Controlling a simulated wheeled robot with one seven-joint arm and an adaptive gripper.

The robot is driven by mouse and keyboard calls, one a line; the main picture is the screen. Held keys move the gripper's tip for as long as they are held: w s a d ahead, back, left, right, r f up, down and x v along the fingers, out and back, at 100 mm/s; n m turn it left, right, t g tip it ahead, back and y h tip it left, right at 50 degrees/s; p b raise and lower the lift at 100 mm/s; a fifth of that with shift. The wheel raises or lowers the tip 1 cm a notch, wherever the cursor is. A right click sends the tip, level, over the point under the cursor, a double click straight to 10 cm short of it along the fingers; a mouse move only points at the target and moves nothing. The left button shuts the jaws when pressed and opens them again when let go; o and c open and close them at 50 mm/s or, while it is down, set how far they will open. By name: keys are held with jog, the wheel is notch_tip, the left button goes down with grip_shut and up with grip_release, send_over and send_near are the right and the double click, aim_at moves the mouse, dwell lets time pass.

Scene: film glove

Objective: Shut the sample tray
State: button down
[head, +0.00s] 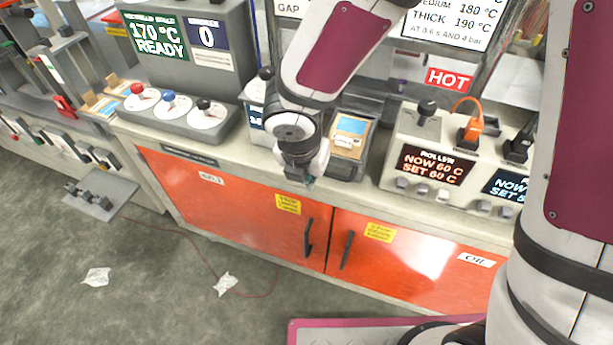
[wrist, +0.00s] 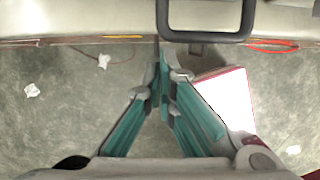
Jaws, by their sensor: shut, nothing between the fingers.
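What looks like the sample tray (head: 341,171) is a dark, low holder on the bench top in the head view, just right of my gripper. A tan card with a blue window (head: 350,134) lies on it. My gripper (head: 301,180) hangs near the bench's front edge, pointing down. In the wrist view my teal fingers (wrist: 161,75) are together and empty. A dark, rounded rectangular loop (wrist: 205,37) shows just beyond and right of the fingertips, perhaps the tray's handle. A gap seems to separate it from the fingers. My arm hides part of the bench behind the gripper.
A control box with red, blue and black knobs (head: 170,108) stands left. A roller unit (head: 432,160) with a HOT sign (head: 448,78) above stands right. Orange cabinet doors (head: 240,205) with black handles lie below. The floor in front is mostly clear, with paper scraps (head: 225,284).

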aim_at(332, 128)
jog(key=w+d, duration=0.2)
jog(key=w, duration=0.3)
jog(key=w+d+p, duration=0.1)
jog(key=w+d, duration=0.1)
jog(key=w, duration=0.3)
jog(key=w+d+p, duration=0.1)
jog(key=w, duration=0.4)
jog(key=shift+w+d, duration=0.4)
jog(key=shift+s+a, duration=0.1)
